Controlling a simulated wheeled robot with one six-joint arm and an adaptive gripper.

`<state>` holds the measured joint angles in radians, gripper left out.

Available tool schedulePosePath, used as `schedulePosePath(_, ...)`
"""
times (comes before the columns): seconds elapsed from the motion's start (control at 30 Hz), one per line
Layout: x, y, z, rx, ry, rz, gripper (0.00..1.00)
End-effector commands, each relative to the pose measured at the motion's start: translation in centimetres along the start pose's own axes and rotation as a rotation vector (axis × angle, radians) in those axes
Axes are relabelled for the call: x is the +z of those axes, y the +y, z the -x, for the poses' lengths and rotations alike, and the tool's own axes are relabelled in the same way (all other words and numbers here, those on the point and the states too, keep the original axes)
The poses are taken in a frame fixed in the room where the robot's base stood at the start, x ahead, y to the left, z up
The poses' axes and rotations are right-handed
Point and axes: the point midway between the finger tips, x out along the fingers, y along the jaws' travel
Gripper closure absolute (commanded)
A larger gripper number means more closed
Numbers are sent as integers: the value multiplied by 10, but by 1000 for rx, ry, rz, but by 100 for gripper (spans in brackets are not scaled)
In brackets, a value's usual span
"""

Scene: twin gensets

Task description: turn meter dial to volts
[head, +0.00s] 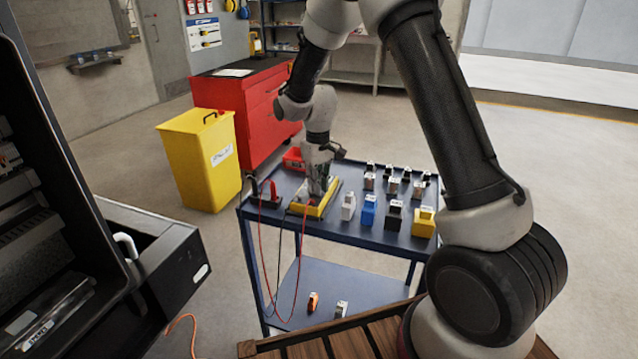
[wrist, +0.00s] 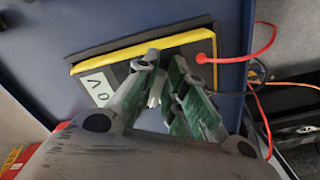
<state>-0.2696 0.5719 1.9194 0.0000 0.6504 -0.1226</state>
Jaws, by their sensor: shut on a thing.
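The yellow-edged meter (head: 316,203) lies on the blue cart top in the head view, under my gripper (head: 319,186). In the wrist view the meter (wrist: 137,44) shows its yellow rim, dark face and a white label with black marks. My gripper (wrist: 160,95) points down at the meter face, its green-sided fingers closed around a small pale piece, the dial (wrist: 155,92). The fingers hide most of the dial, so its setting cannot be read. A red plug and lead (wrist: 202,58) sit in the meter beside the fingers.
Red and black leads (head: 262,245) hang off the cart front. A blue block (head: 368,210), a yellow block (head: 423,222) and several others stand right of the meter. A red bin (head: 293,159) sits behind it. A black holder (head: 265,196) is at the left.

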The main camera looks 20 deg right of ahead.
Motion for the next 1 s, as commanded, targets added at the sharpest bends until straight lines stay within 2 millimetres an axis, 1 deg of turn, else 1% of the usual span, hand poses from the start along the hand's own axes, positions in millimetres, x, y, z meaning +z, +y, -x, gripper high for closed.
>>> schedulePosePath(0.2,0,-2,0,0,1,-132,100)
schedulePosePath(0.4,-1,-4,0,0,1,-203,100)
schedulePosePath(0.63,-1,-4,0,0,1,-234,100)
schedulePosePath(0.97,-1,-4,0,0,1,-235,100)
schedulePosePath(1.0,-1,-4,0,0,1,-235,82)
